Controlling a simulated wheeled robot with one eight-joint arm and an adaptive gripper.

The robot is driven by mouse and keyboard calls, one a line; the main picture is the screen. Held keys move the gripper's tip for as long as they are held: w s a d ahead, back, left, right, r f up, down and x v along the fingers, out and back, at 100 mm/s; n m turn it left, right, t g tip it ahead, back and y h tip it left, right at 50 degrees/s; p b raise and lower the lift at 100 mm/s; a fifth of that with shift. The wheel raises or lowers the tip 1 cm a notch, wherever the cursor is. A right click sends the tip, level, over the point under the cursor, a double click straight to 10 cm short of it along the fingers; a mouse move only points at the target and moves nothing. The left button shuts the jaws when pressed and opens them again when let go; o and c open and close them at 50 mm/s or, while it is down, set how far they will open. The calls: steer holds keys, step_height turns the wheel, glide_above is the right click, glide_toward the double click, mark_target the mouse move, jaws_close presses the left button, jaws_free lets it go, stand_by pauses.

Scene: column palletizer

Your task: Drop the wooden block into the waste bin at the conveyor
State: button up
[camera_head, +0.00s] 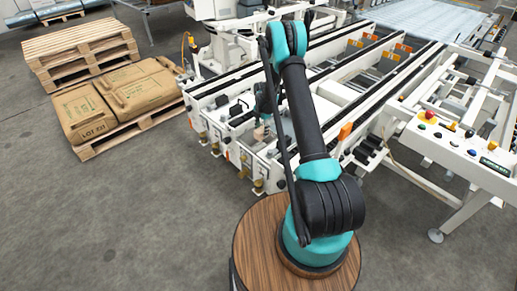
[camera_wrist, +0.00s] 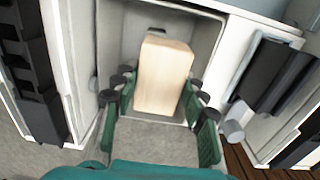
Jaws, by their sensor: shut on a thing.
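The wooden block (camera_wrist: 163,75) is pale and box-shaped, and it sits between the fingers of my gripper (camera_wrist: 160,98) in the wrist view. The green fingers with dark pads are shut on its two sides. In the head view my gripper (camera_head: 263,112) is at the near end of the conveyor (camera_head: 340,75), with the block (camera_head: 259,133) small and low beneath it. Behind the block in the wrist view is a grey box-like recess with a pale rim (camera_wrist: 217,45). I cannot tell whether this is the waste bin. I make out no clear bin in the head view.
White conveyor rails with dark tracks and orange parts surround the gripper. A control panel (camera_head: 465,150) with a red button stands at the right. Brown sacks (camera_head: 118,98) lie on a pallet at the left, before stacked empty pallets (camera_head: 80,45). The floor at front left is clear.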

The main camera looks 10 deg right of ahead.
steer(key=shift+f, duration=0.85)
steer(key=o, duration=1.3)
step_height(320, 180, up, 12)
steer(key=shift+r, duration=0.1)
